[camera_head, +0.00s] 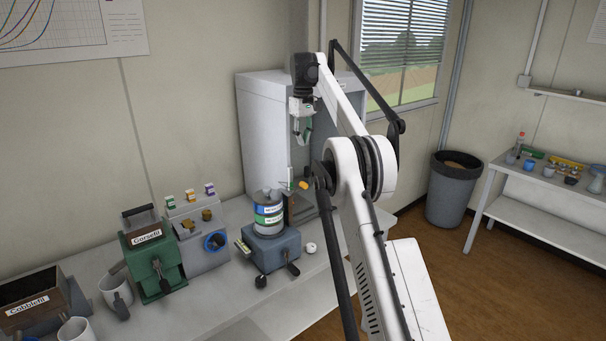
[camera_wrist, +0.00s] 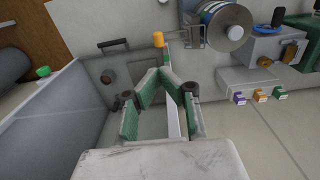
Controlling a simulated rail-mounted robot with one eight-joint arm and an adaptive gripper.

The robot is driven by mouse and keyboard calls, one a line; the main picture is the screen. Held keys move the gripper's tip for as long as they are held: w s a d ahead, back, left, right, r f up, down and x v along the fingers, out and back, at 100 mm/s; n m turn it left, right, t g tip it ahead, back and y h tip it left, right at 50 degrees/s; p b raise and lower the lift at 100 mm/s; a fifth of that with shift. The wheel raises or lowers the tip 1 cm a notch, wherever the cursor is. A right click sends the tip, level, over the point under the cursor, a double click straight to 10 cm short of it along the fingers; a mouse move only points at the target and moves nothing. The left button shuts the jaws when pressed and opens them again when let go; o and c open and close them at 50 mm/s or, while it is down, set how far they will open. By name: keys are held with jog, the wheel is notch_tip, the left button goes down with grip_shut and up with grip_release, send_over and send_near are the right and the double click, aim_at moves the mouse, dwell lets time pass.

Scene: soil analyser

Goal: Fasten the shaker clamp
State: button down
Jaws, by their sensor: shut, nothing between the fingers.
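The shaker (camera_head: 272,250) is a blue-grey box on the bench with a dark lever at its front. A grey cylinder (camera_head: 267,211) with blue and green bands stands upright on it; its round end (camera_wrist: 228,25) shows at the top of the wrist view. A thin metal arm, apparently the clamp (camera_wrist: 184,38), reaches out from beside the cylinder to an orange knob (camera_wrist: 158,40), seen also in the head view (camera_head: 303,185). My gripper (camera_head: 303,142) is shut and empty, above the knob and apart from it. Its closed fingertips (camera_wrist: 163,72) point toward the knob. The clamp's seating is unclear.
A tall grey cabinet (camera_head: 262,130) stands right behind the shaker and my gripper. Left of the shaker are a grey device (camera_head: 197,240), a green box (camera_head: 155,265) and a mug (camera_head: 115,293). A white ball (camera_head: 310,248) lies at the shaker's right.

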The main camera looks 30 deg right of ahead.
aim_at(304, 182)
jog(key=shift+w+d+f, duration=0.15)
jog(key=shift+d+f, duration=0.15)
jog(key=shift+f, duration=0.05)
jog(key=shift+f, duration=0.15)
notch_tip(304, 182, down, 14)
jog(key=shift+r+p, duration=0.15)
jog(key=shift+p, duration=0.75)
